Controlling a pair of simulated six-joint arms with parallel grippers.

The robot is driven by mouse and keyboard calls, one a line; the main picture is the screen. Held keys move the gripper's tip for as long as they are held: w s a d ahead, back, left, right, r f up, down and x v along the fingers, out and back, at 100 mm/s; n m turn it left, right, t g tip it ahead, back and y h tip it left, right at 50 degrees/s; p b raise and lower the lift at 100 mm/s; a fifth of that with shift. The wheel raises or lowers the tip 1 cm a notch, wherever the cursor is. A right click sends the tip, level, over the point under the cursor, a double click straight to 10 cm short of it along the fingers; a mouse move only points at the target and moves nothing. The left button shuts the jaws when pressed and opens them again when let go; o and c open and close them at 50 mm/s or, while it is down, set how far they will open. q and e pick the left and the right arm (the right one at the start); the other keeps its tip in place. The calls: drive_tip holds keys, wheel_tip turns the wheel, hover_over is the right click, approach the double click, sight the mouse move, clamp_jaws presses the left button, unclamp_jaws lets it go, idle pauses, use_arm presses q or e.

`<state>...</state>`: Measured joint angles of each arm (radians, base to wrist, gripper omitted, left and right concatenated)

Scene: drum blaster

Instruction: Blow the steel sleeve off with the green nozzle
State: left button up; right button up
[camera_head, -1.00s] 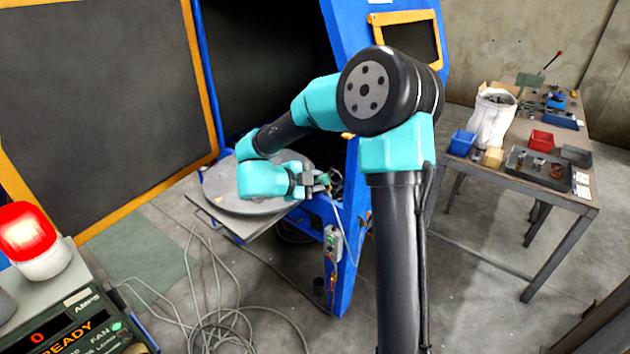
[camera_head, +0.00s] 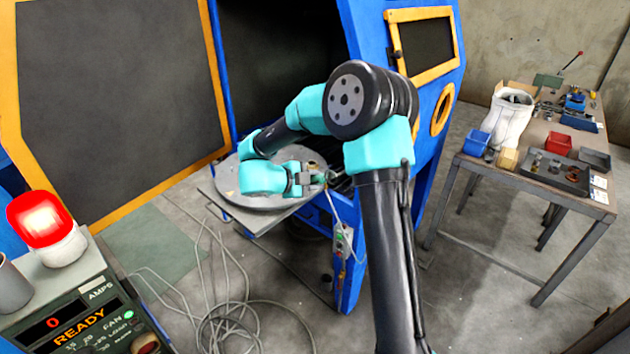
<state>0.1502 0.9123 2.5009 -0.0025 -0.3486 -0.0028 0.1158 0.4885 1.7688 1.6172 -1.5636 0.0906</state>
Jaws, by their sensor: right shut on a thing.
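My right gripper (camera_head: 318,179) is at the open front of the blue blast cabinet (camera_head: 424,88), by the right edge of the round grey turntable (camera_head: 232,176). It is shut on a small, partly hidden thing with a thin pale hose (camera_head: 333,208) hanging from it; this looks like the nozzle. A small thing sits just behind the fingers, too small to tell. I cannot make out the steel sleeve. My left gripper is not in view.
The cabinet door (camera_head: 118,80) stands open at the left. A control box (camera_head: 75,310) with a lit red lamp (camera_head: 42,222) is at lower left. Cables (camera_head: 235,325) lie coiled on the floor. A workbench (camera_head: 560,188) with bins stands at the right.

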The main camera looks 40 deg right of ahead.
drive_tip(key=shift+w+d, duration=0.55)
drive_tip(key=shift+w, duration=0.1)
idle(0.8)
drive_tip(key=shift+r, duration=3.05)
